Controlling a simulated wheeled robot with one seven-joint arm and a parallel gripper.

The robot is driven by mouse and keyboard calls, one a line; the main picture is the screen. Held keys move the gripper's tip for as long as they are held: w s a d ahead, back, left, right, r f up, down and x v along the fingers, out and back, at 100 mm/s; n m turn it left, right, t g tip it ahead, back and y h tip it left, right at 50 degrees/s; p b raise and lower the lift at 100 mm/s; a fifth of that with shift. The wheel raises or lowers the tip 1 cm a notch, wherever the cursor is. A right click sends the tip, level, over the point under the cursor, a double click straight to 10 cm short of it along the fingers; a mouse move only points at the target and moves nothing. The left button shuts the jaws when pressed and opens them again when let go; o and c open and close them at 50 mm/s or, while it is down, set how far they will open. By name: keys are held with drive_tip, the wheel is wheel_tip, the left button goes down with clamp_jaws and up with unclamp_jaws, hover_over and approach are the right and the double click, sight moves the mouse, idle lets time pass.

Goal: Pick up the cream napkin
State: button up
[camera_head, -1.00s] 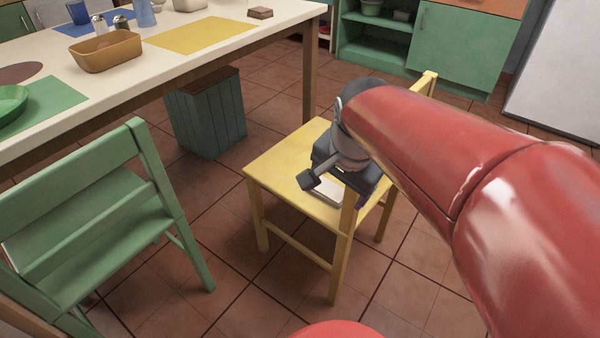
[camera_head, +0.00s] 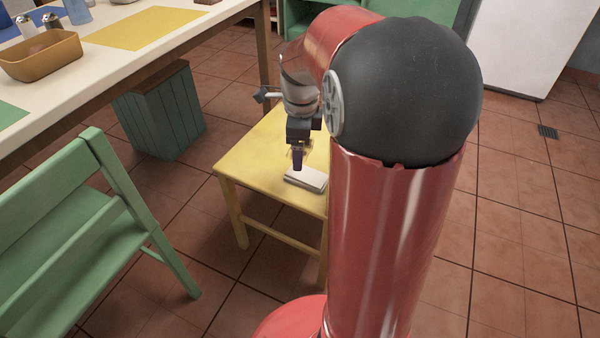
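The cream napkin (camera_head: 308,180) lies folded flat on the seat of the yellow chair (camera_head: 243,167). My gripper (camera_head: 297,167) points down just above the napkin's left end, with a dark fingertip close to it. From this view I cannot tell whether it touches the napkin. The fingers line up one behind the other, so their opening does not show. My red arm hides the right part of the chair.
A green chair (camera_head: 75,225) stands at the left. The long table (camera_head: 120,58) holds a tan dish (camera_head: 42,57) and a yellow placemat (camera_head: 147,28). A slatted bin (camera_head: 160,112) stands under it. Tiled floor is clear at the right.

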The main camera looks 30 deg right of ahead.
sight(307, 177)
drive_tip(key=w+f+m, duration=0.1)
drive_tip(key=w+d+f+m, duration=0.1)
drive_tip(key=m, duration=0.1)
drive_tip(key=w+d+f+m, duration=0.1)
drive_tip(key=shift+d+f+g, duration=0.25)
drive_tip(key=shift+f+g, duration=0.15)
drive_tip(key=shift+f+m, duration=0.3)
drive_tip(key=shift+f, duration=0.05)
drive_tip(key=f, duration=0.4)
drive_tip(key=f+b, duration=0.1)
drive_tip(key=f, duration=0.2)
drive_tip(key=shift+a+f, duration=0.1)
drive_tip(key=shift+a, duration=0.15)
drive_tip(key=c, duration=1.1)
drive_tip(key=shift+o, duration=0.2)
